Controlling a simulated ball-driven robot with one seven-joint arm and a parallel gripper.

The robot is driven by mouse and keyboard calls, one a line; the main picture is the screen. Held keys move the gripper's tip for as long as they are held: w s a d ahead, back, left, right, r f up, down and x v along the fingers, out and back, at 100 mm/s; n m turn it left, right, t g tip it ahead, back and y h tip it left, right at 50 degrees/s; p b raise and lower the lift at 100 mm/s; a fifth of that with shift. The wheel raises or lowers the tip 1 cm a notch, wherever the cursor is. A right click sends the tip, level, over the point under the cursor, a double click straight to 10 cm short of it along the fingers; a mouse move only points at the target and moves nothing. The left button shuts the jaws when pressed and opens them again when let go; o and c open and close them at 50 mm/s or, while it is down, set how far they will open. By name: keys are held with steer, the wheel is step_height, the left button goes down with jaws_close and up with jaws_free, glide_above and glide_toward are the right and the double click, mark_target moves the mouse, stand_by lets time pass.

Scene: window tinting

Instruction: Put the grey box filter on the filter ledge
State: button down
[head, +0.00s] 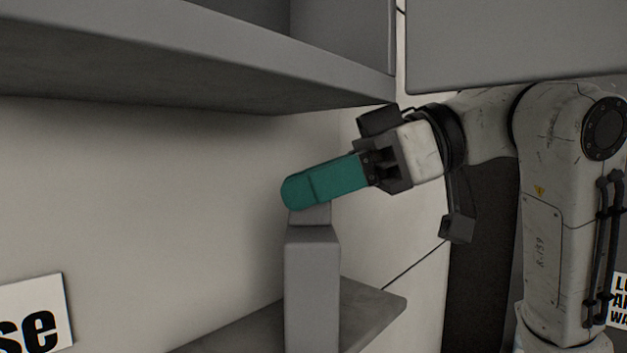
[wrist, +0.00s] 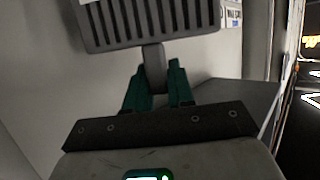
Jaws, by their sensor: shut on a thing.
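The grey box filter (head: 312,285) hangs upright below my gripper (head: 297,193) in the head view. Its narrow top tab sits between the teal fingers, which are shut on it. In the wrist view the filter (wrist: 150,24) shows a dark slatted face, and my gripper (wrist: 155,78) holds its tab. The filter ledge (head: 378,308) is a grey shelf at the lower middle, partly hidden by the filter; it also shows in the wrist view (wrist: 235,98). The filter's lower end is cut off by the frame, so I cannot tell whether it touches the ledge.
A large grey overhead shelf (head: 190,62) spans the upper left, above my gripper. A grey panel (head: 515,45) is at the upper right. A white sign (head: 35,315) is on the wall at lower left.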

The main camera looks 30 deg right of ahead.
steer(key=c, duration=1.4)
jaws_free()
steer(key=shift+f, duration=0.15)
steer(key=o, duration=0.4)
steer(key=shift+d+r, duration=0.15)
steer(key=shift+r, duration=0.1)
steer(key=b+v, duration=0.1)
steer(key=v, duration=1)
steer(key=shift+s+d+r+b, duration=0.1)
steer(key=shift+s+d+b, duration=0.1)
steer(key=shift+d+b, duration=0.15)
